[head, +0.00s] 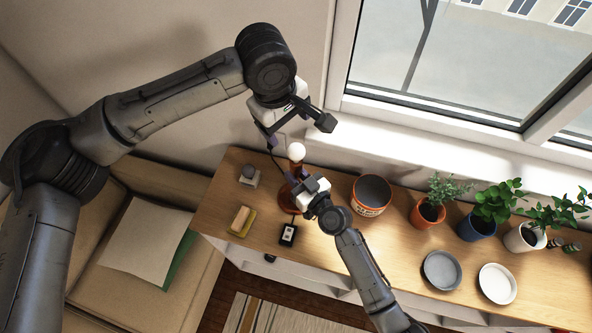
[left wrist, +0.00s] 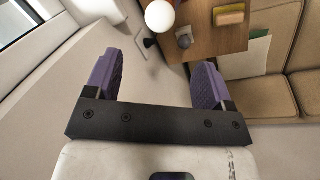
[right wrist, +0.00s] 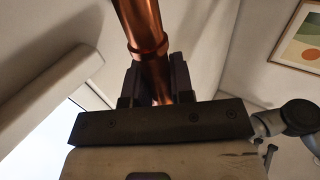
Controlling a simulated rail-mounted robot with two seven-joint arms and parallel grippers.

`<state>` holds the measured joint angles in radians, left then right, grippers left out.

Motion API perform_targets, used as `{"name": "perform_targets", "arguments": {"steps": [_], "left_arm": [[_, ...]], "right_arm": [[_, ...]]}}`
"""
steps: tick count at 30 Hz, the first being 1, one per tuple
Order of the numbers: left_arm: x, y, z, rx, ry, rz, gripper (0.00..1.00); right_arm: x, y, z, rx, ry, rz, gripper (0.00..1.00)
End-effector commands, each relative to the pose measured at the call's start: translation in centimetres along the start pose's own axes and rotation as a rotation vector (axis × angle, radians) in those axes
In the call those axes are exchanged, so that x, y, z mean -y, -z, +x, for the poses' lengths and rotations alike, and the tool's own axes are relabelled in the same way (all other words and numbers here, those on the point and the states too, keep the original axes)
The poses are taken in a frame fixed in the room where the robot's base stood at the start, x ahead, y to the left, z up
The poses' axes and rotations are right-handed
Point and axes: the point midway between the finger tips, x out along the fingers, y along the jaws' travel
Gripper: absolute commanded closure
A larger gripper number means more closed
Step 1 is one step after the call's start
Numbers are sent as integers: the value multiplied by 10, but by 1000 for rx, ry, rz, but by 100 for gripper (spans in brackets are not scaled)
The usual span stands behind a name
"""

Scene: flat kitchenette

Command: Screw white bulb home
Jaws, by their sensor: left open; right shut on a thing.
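The white bulb (head: 297,151) sits at the top of a copper-coloured lamp stem (head: 296,168) on the wooden counter. The bulb also shows in the left wrist view (left wrist: 160,15). How far it is seated cannot be told. My left gripper (head: 298,129) is open and empty, above the bulb and apart from it; its purple fingers show in the left wrist view (left wrist: 153,85). My right gripper (head: 304,190) is shut on the lamp stem, which shows between its fingers in the right wrist view (right wrist: 150,50). The lamp's reddish base (head: 288,199) is partly hidden by that gripper.
On the counter (head: 330,240) are a sponge on a yellow dish (head: 241,221), a small grey object (head: 249,176), a black-and-white item (head: 288,234), an orange-banded pot (head: 371,195), several potted plants, a grey plate (head: 442,270) and a white plate (head: 497,283). The window (head: 460,60) is behind.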

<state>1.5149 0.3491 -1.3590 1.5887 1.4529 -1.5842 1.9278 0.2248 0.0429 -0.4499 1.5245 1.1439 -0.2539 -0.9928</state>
Motion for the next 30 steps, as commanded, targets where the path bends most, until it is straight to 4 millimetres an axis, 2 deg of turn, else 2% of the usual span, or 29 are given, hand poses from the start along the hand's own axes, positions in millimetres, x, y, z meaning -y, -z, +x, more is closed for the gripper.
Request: {"name": "perform_targets", "arguments": {"steps": [10, 14, 30], "left_arm": [[0, 0, 1, 0, 0, 0, 24], [0, 0, 10, 0, 2, 0, 24], [0, 0, 92, 1, 1, 1, 24]], "right_arm": [[0, 0, 0, 1, 0, 0, 100], [0, 0, 0, 1, 0, 0, 100], [0, 0, 0, 1, 0, 0, 100]]}}
